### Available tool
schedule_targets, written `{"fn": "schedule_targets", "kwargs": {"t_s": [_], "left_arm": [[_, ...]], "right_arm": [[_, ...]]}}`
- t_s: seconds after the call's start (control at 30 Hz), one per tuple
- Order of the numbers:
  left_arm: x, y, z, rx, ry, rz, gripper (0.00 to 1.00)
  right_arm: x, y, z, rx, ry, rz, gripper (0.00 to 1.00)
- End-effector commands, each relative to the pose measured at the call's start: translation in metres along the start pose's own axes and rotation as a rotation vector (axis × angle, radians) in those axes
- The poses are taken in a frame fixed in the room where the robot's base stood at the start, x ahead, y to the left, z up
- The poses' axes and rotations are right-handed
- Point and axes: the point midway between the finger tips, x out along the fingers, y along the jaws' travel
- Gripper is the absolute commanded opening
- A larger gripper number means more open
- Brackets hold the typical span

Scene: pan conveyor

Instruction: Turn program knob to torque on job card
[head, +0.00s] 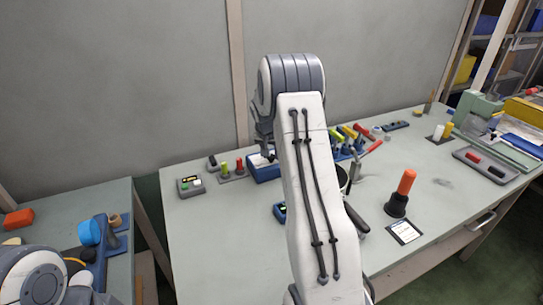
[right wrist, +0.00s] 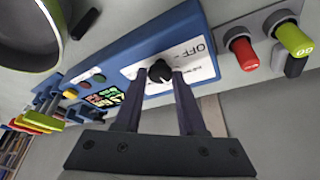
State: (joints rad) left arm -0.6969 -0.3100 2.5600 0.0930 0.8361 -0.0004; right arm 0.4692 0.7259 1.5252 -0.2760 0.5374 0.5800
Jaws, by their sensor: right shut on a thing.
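The program knob (right wrist: 160,70) is a small black knob on a white dial plate (right wrist: 192,62) with "OFF" printed on it. The plate is on a blue control box (right wrist: 140,50) with a lit display (right wrist: 104,97). In the head view the blue box (head: 264,172) stands at the back of the bench, partly hidden by my right arm. My right gripper (right wrist: 160,74) is shut on the knob, one finger on each side. The dial's other marks are hidden or too small to read. A dark card with a white print (head: 404,231), perhaps the job card, lies at the bench's front right. My left gripper is not in view.
Red and green-yellow handles (head: 239,167) stand just left of the box. A small grey device (head: 190,186) is farther left. A pan (right wrist: 30,35) is near the box in the right wrist view. An orange-handled tool (head: 404,190) stands right of my arm.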

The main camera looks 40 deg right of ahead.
Motion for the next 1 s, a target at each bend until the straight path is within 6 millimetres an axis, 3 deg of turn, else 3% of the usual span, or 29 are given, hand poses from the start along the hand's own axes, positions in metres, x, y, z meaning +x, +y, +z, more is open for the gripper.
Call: {"fn": "schedule_targets", "kwargs": {"t_s": [0.3,0.9,0.93,1.0], "left_arm": [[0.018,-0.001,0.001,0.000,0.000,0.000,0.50],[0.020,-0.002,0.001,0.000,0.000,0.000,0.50],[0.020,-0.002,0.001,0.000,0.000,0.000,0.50],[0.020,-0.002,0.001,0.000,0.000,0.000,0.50]], "right_arm": [[0.001,-0.001,0.001,0.135,-0.001,0.056,0.00],[0.000,-0.002,0.001,0.172,-0.004,0.071,0.00],[0.000,-0.002,0.001,0.172,-0.005,0.071,0.47],[0.000,-0.002,0.001,0.171,-0.004,0.071,0.69]]}}
